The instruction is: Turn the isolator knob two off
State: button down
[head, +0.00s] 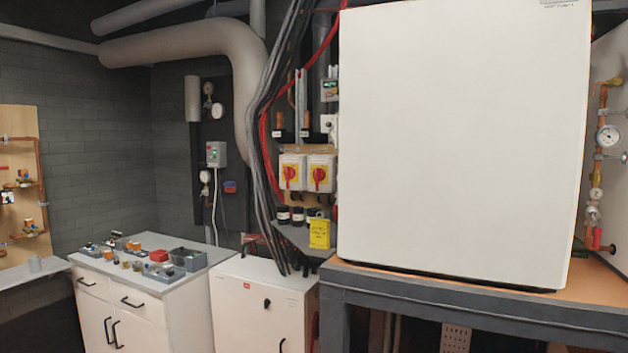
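Two isolator switches hang side by side on the wall, left of the big white unit. I cannot read a label that shows which one is number two. My gripper and arm are not in this view.
A large white unit (460,140) stands on a grey-framed bench (450,312) at right, close to the isolators. Black cables (268,130) run down left of them. A yellow tag (319,232) hangs below. A white cabinet (262,300) and a drawer unit (135,315) stand underneath and left.

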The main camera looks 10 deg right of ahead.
aim_at(319, 175)
jog(key=i+j+z, duration=0.1)
jog(key=i+j, duration=0.3)
jog(key=i+j+z, duration=0.1)
jog(key=i+j, duration=0.35)
jog(key=i+j+z, duration=0.1)
jog(key=i+j, duration=0.85)
jog(key=i+j+z, duration=0.15)
jog(key=i+j, duration=0.3)
jog(key=j, duration=0.15)
jog(key=i+j+z, duration=0.1)
jog(key=i+j, duration=0.3)
jog(key=j, duration=0.15)
